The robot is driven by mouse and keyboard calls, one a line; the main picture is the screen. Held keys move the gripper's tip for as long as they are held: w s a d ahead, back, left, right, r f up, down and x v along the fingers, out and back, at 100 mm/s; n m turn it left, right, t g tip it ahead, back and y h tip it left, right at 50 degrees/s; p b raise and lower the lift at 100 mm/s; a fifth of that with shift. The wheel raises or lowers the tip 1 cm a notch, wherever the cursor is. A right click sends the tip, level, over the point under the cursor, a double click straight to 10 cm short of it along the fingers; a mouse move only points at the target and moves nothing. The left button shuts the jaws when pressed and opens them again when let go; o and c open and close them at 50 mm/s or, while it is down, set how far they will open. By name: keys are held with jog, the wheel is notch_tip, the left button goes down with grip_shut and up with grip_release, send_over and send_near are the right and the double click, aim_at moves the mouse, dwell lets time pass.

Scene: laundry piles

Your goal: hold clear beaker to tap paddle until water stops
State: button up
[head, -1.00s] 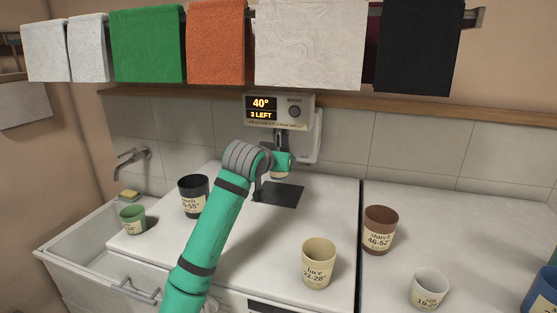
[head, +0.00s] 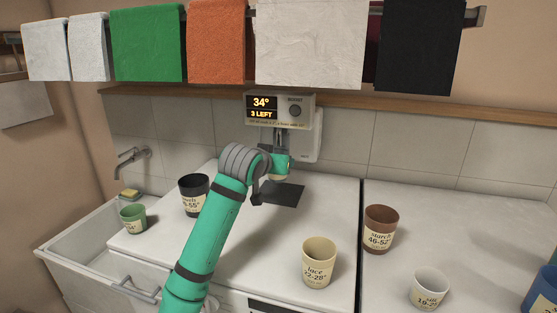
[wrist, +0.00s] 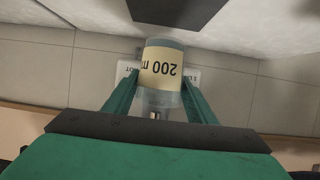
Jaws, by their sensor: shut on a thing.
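The clear beaker (wrist: 166,68) carries a cream label reading 200 and sits between the two green fingers of my gripper (head: 278,164) in the wrist view. My gripper is shut on it. In the head view my gripper is under the wall dispenser (head: 279,110), above the dark pad on the counter, and my arm and fingers hide most of the beaker. The dispenser display reads 34° and 3 LEFT. I cannot make out the paddle's contact with the beaker, or any water stream or level.
A black cup (head: 194,194) and a green cup (head: 133,218) stand left of my arm. A tan cup (head: 319,262), brown cup (head: 380,228), white cup (head: 429,289) and blue cup (head: 541,297) stand to the right. Cloths hang above. The dark pad (head: 281,194) is bare.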

jog(key=shift+s+a+r, duration=0.1)
jog(key=shift+s+a, duration=0.15)
jog(key=shift+s, duration=0.5)
jog(key=shift+s+a, duration=0.25)
jog(key=shift+s, duration=0.5)
jog(key=s+a, duration=0.3)
jog(key=s, duration=0.6)
jog(key=shift+s, duration=0.25)
